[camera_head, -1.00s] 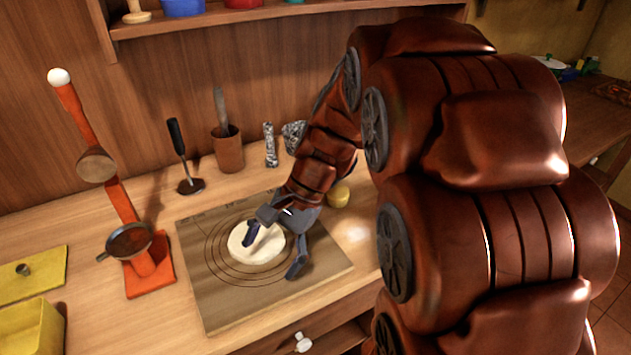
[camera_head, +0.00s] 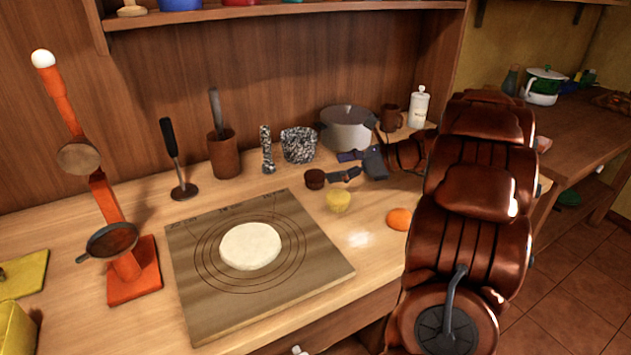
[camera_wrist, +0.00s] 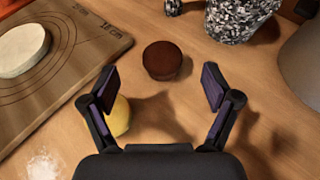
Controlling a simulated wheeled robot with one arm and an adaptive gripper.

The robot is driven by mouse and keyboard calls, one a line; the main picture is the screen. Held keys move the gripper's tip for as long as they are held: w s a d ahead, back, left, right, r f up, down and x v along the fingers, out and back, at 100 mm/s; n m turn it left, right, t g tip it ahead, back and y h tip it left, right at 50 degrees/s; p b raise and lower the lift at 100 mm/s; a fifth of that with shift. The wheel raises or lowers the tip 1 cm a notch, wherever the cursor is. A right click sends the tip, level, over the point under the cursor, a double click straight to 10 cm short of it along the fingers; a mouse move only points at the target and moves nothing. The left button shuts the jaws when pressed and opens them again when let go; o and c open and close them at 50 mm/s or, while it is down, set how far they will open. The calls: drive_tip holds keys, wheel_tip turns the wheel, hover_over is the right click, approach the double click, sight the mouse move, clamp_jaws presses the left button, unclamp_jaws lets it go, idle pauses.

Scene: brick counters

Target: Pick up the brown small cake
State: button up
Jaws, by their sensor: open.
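The brown small cake (camera_head: 315,179) sits on the wooden counter, right of the rolling board and in front of the speckled mortar. In the wrist view the cake (camera_wrist: 162,60) lies ahead of and roughly between my fingertips, apart from both. My gripper (camera_head: 350,164) is open and empty, just right of the cake in the head view. In the wrist view my gripper (camera_wrist: 160,82) shows its two fingers spread wide. A yellow small cake (camera_head: 338,201) stands close by in front, partly hidden by the left finger in the wrist view.
The wooden board (camera_head: 200,290) with a round of pale dough (camera_head: 250,246) lies to the left. The speckled mortar (camera_head: 299,146) and a grey pot (camera_head: 347,129) stand behind. An orange round item (camera_head: 399,219) and a flour patch (camera_head: 358,240) are at the front right.

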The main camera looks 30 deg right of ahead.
sight(320, 173)
drive_tip(key=shift+f+x, duration=0.25)
drive_tip(key=shift+x, duration=1.5)
drive_tip(key=shift+f+x, duration=0.2)
drive_tip(key=shift+x, duration=1.6)
drive_tip(key=shift+s+d, duration=0.1)
drive_tip(key=shift+d, duration=0.1)
drive_tip(key=shift+c, duration=0.2)
drive_tip(key=c, duration=1.2)
